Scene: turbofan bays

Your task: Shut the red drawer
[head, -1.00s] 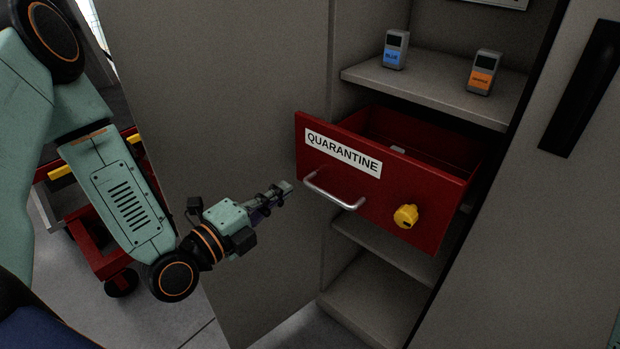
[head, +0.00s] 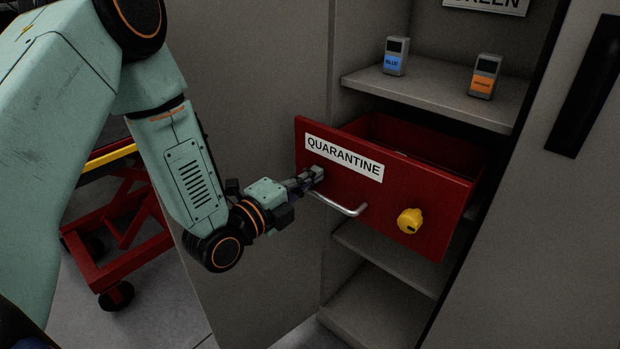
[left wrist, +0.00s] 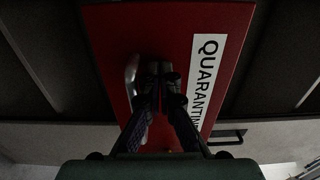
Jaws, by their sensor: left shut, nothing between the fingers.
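The red drawer (head: 440,200) stands pulled out of the grey cabinet, its inside showing from above. Its front carries a white QUARANTINE label (head: 343,158), a silver bar handle (head: 340,205) and a yellow knob (head: 410,220). My left gripper (head: 318,174) is shut and empty, with its tips at the drawer front, just below the label's left end and above the handle. In the left wrist view the shut fingers (left wrist: 160,72) lie over the red front (left wrist: 165,35), between handle (left wrist: 131,75) and label (left wrist: 207,75). I cannot tell whether they touch it. My right gripper is not in view.
A shelf (head: 430,92) above the drawer holds a blue-labelled device (head: 395,57) and an orange-labelled device (head: 485,77). An open grey door panel (head: 230,70) stands left of the drawer. A red cart (head: 120,235) is behind my left arm. Lower shelves look empty.

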